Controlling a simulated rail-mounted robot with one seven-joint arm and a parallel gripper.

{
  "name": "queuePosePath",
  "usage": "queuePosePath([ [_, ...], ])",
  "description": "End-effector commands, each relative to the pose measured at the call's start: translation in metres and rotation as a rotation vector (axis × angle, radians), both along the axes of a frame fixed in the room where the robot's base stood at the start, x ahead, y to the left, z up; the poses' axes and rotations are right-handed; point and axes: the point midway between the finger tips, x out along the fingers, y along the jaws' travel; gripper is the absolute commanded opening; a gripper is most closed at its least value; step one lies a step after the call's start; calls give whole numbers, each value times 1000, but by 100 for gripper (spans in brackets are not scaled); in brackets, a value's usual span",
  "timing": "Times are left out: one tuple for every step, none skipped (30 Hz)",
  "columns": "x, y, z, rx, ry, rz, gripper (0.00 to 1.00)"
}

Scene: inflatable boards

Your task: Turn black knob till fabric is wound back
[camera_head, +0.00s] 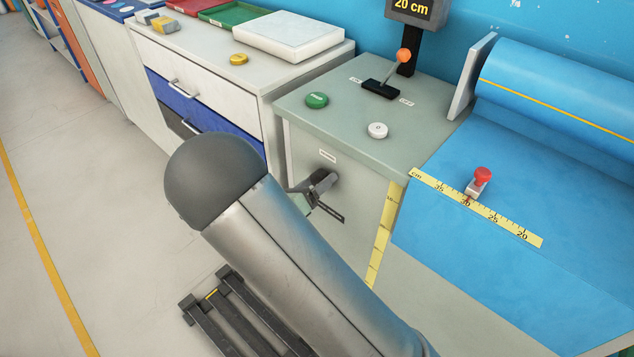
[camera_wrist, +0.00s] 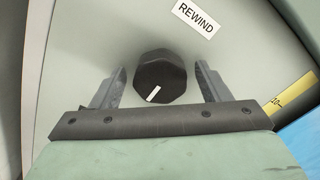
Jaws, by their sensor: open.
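The black knob (camera_wrist: 159,77) with a white mark sits on the grey-green front panel beside a label reading REWIND (camera_wrist: 198,18) in the wrist view. My gripper (camera_wrist: 161,82) is open, with one finger on each side of the knob and a gap visible on both sides. In the head view my gripper (camera_head: 318,205) is at the cabinet front, and my arm partly hides that area. The blue fabric (camera_head: 500,200) lies over the table and runs from a blue roll (camera_head: 560,90). The display (camera_head: 410,8) reads 20 cm.
The cabinet top holds a green button (camera_head: 316,100), a white button (camera_head: 377,130) and an orange-tipped lever (camera_head: 393,70). Drawers (camera_head: 205,85) stand to the left; the floor at left is clear.

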Motion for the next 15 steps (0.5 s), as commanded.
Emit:
queuePosePath([
  [1,-1,0,0,0,-1,70],
  [1,-1,0,0,0,-1,70],
  [1,-2,0,0,0,0,70],
  [1,-2,0,0,0,0,70],
  [1,-2,0,0,0,0,70],
  [1,-1,0,0,0,0,70],
  [1,-1,0,0,0,0,70],
  [1,-1,0,0,0,0,70],
  [1,-1,0,0,0,0,61],
  [1,-1,0,0,0,0,53],
  [1,-1,0,0,0,0,45],
  [1,-1,0,0,0,0,33],
  [1,-1,0,0,0,0,25],
  [1,-1,0,0,0,0,25],
  [1,-1,0,0,0,0,25],
])
